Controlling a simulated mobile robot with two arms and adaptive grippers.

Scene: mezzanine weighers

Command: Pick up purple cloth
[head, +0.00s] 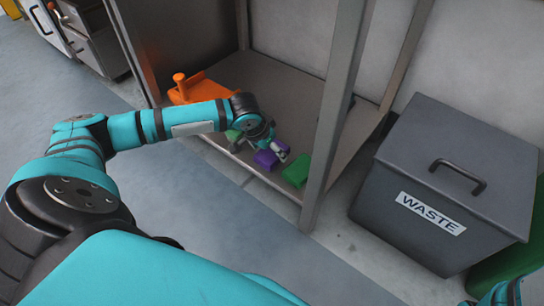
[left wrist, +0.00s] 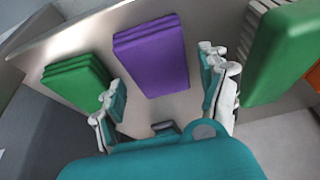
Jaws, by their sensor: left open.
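The purple cloth (head: 266,159) is a folded stack on the low shelf, between two green things. My left gripper (head: 276,148) is at the cloth in the head view and partly covers it. In the left wrist view the purple cloth (left wrist: 151,56) lies ahead of the open, empty fingers of my left gripper (left wrist: 165,92), roughly between them. I see no contact. A small part of my right arm shows at the lower right corner of the head view; its gripper is out of view.
A green folded cloth (head: 297,170) lies right of the purple one, and a green item (head: 233,135) left of it. An orange object (head: 192,90) stands farther back on the shelf (head: 285,85). A shelf post (head: 335,110) rises nearby. A grey waste bin (head: 450,170) stands right.

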